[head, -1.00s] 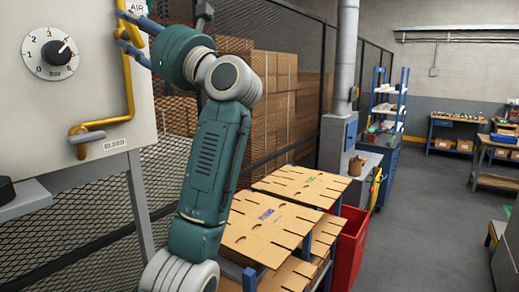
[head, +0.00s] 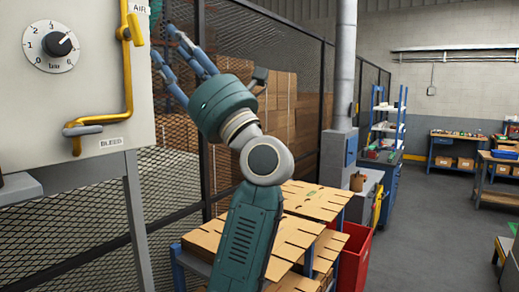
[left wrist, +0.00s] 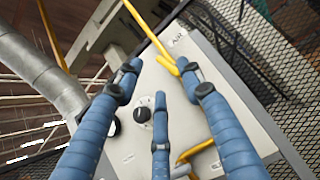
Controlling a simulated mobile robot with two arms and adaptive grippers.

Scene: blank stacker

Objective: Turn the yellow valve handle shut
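The yellow valve handle (head: 136,30) is on the yellow pipe (head: 128,85) at the right edge of a pale panel (head: 60,105), below the "AIR" label. It hangs roughly along the pipe, its lower end tilted slightly right. It also shows in the left wrist view (left wrist: 168,66), just beyond my fingers. My left gripper (head: 165,45) is just right of the handle, apart from it, with its blue fingers spread and nothing between them. The left wrist view also shows this gripper (left wrist: 160,78) open, facing the panel. My right gripper is not in view.
A pressure dial (head: 51,46) is on the panel. A grey lever (head: 83,130) is on the lower pipe by the "BLEED" label. Mesh fencing (head: 165,175) stands behind. Flat cardboard blanks (head: 315,199) lie on a rack beside a red bin (head: 353,255).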

